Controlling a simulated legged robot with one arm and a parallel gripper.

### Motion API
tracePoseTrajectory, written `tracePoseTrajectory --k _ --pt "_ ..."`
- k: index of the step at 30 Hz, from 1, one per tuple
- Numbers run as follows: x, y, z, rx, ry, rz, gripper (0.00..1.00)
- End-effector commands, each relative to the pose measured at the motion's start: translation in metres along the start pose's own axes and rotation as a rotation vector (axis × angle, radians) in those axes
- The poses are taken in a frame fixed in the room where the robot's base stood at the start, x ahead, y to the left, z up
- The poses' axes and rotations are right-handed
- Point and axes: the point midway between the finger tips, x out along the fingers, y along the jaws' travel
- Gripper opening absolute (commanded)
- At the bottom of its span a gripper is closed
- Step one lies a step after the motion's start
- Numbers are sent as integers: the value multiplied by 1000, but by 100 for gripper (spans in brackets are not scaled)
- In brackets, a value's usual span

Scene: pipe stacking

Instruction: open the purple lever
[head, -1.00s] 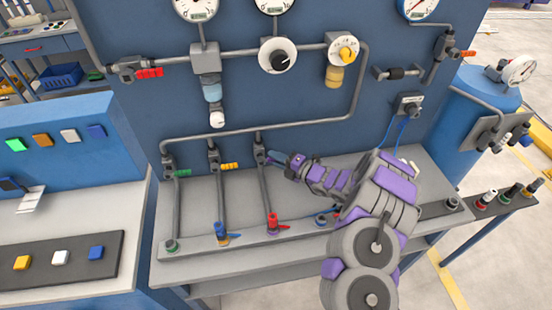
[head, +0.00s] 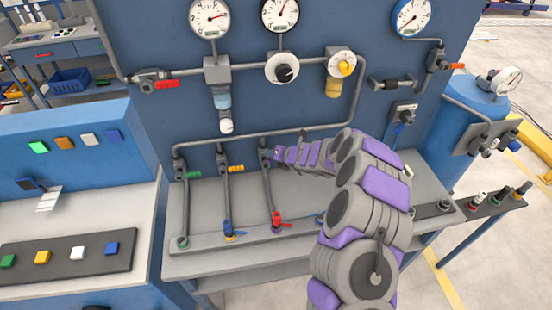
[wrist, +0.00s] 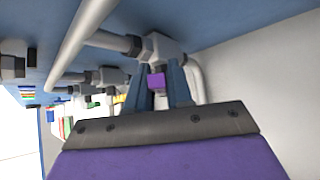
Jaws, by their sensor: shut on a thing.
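The purple lever (wrist: 156,80) shows in the wrist view as a small purple block between the two blue fingers of my gripper (wrist: 161,88). My gripper is shut on it. The lever sits at a grey valve body (wrist: 160,48) on the pipe. In the head view my gripper (head: 274,153) reaches in from the right to the third valve (head: 264,155) of the lower row. The lever is mostly hidden there by my gripper, so I cannot tell its exact angle.
Valves with a green lever (head: 190,175) and a yellow lever (head: 236,169) stand to the left. A pipe (head: 270,136) runs just above. Blue (head: 230,230) and red (head: 277,221) valves sit at the bench front. The blue panel (head: 300,108) is close behind.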

Motion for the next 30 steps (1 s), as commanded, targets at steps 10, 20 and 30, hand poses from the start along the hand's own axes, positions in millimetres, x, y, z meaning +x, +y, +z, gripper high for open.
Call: tracePoseTrajectory --k 10,20,30 --pt "6 16 -9 -228 8 -225 0" --pt "9 26 -11 -382 8 -382 0" --pt "11 28 -13 -443 10 -449 0"
